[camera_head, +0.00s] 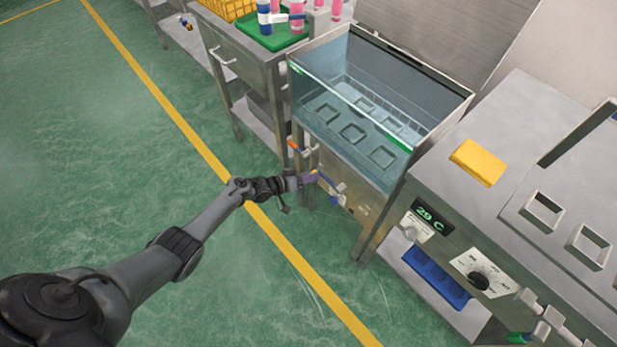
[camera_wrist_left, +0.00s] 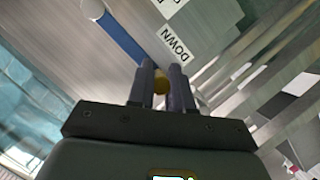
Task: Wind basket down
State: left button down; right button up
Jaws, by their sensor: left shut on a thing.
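The basket (camera_head: 353,132), a frame with several square openings, sits inside the glass-walled water tank (camera_head: 300,84). On the tank's front is a crank with a blue arm (camera_head: 327,182); the blue arm also shows in the left wrist view (camera_wrist_left: 122,41). My left gripper (camera_head: 309,177) has reached the crank from the left. In the left wrist view its two fingers (camera_wrist_left: 161,88) are shut on the yellow crank knob (camera_wrist_left: 161,81), mostly hidden between them. A label reading DOWN (camera_wrist_left: 174,45) is on the panel just beyond the fingers. My right gripper is not in view.
An orange-handled valve (camera_head: 293,144) is left of the crank. A console with a 29 C display (camera_head: 431,216) stands at right. The green floor at left is clear.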

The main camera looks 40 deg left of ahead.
pick_arm(q)
jog(key=c, duration=1.3)
grip_release()
jog(key=shift+a+f, duration=0.1)
jog(key=shift+f, duration=0.2)
jog(key=shift+c, duration=0.2)
jog(key=o, duration=0.3)
jog(key=shift+w+r, duration=0.1)
jog(key=shift+r, duration=0.05)
jog(key=shift+r, duration=0.1)
jog(key=shift+s+r+p, duration=0.15)
jog(key=shift+s+p, duration=0.1)
jog(key=shift+p, duration=0.05)
jog(key=p+v, duration=0.5)
jog(key=v, duration=0.5)
